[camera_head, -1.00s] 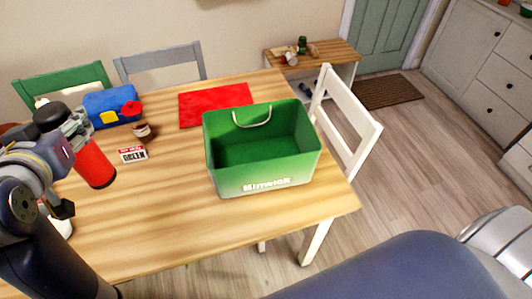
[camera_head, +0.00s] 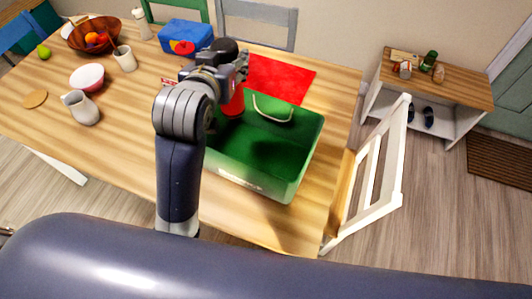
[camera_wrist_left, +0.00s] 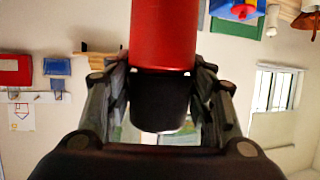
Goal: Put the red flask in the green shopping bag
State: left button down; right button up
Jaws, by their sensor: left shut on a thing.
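The red flask (camera_head: 233,101), a red cylinder with a dark cap, is held by my left gripper (camera_head: 238,62). In the left wrist view the flask (camera_wrist_left: 164,32) sits between the two fingers (camera_wrist_left: 160,95), which are shut on its dark cap end. The green shopping bag (camera_head: 299,158) stands open on the table with a pale handle at its far side. In the head view the flask hangs over the bag's far left part, and my arm covers the bag's left side. I cannot tell how high the flask is above the rim. My right gripper is not in view.
A red mat (camera_head: 290,78) lies behind the bag. A blue box (camera_head: 183,36) stands behind the arm. A white chair (camera_head: 376,179) is right of the table.

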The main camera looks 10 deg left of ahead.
pick_arm(q)
jog(key=s+d+f, duration=0.1)
jog(key=d+f, duration=0.2)
jog(key=f, duration=0.6)
jog(key=s+d+f+p, duration=0.1)
jog(key=d+f, duration=0.2)
jog(key=f, duration=0.6)
jog(key=shift+s+f+m+h, duration=0.2)
jog(key=shift+m+h, duration=0.1)
jog(key=shift+h, duration=0.1)
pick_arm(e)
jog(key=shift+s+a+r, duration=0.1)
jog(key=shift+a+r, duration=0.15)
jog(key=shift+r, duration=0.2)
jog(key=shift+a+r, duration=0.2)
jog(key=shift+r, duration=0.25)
pick_arm(q)
jog(key=shift+d, duration=0.1)
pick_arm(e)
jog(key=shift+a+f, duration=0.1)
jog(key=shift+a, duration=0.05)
pick_arm(q)
jog(key=c, duration=0.7)
grip_release()
jog(key=shift+s+f, duration=0.1)
jog(key=shift+f, duration=0.05)
jog(key=shift+c, duration=0.2)
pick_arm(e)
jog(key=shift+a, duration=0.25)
